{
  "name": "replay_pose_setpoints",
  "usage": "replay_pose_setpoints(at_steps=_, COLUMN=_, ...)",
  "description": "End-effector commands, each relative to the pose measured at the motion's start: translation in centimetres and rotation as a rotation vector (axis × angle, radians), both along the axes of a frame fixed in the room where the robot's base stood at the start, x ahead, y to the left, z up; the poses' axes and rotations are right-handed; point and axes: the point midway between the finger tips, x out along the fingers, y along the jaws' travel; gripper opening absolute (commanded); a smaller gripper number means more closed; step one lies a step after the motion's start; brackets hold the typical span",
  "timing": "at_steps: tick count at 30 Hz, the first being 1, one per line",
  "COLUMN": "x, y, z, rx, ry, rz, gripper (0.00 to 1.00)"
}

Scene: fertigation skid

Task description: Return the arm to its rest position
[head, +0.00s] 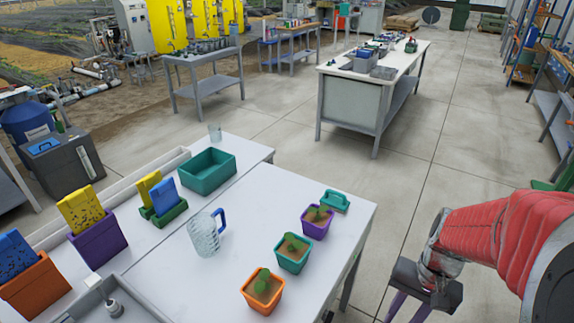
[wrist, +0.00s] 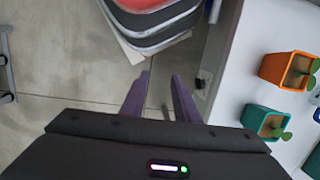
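My arm reaches in from the right of the head view, with a red sleeve (head: 505,240). My gripper (head: 407,310) hangs below it, beyond the right edge of the white worktable (head: 245,225), over the floor. In the wrist view, its two purple fingers (wrist: 160,92) point away from the camera with a clear gap between them. The gripper is open and nothing is between the fingers. In the head view, the lower ends of the fingers are close to the bottom edge.
Orange (head: 262,303), teal (head: 293,264) and purple (head: 315,229) seedling pots stand along the table's right side, left of my gripper. A white-topped bench (head: 350,95) is farther back. The floor (head: 455,135) behind my gripper is clear.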

Motion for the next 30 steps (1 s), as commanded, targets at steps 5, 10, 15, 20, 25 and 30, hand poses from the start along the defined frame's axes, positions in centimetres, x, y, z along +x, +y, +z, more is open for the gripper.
replay_pose_setpoints(at_steps=5, x=0.6, y=1.0, z=2.7, rx=-0.077, ry=-0.089, rz=0.106, gripper=0.28)
replay_pose_setpoints(at_steps=10, x=1.0, y=2.2, z=5.1, rx=-0.14, ry=-0.17, rz=0.195, gripper=0.28)
replay_pose_setpoints(at_steps=15, x=1.3, y=3.6, z=7.6, rx=-0.195, ry=-0.255, rz=0.275, gripper=0.28)
replay_pose_setpoints(at_steps=20, x=1.2, y=5.1, z=9.9, rx=-0.237, ry=-0.338, rz=0.345, gripper=0.28)
replay_pose_setpoints(at_steps=25, x=1.1, y=7.0, z=12.4, rx=-0.268, ry=-0.431, rz=0.413, gripper=0.28)
replay_pose_setpoints(at_steps=30, x=0.8, y=9.1, z=15.0, rx=-0.283, ry=-0.533, rz=0.476, gripper=0.28)
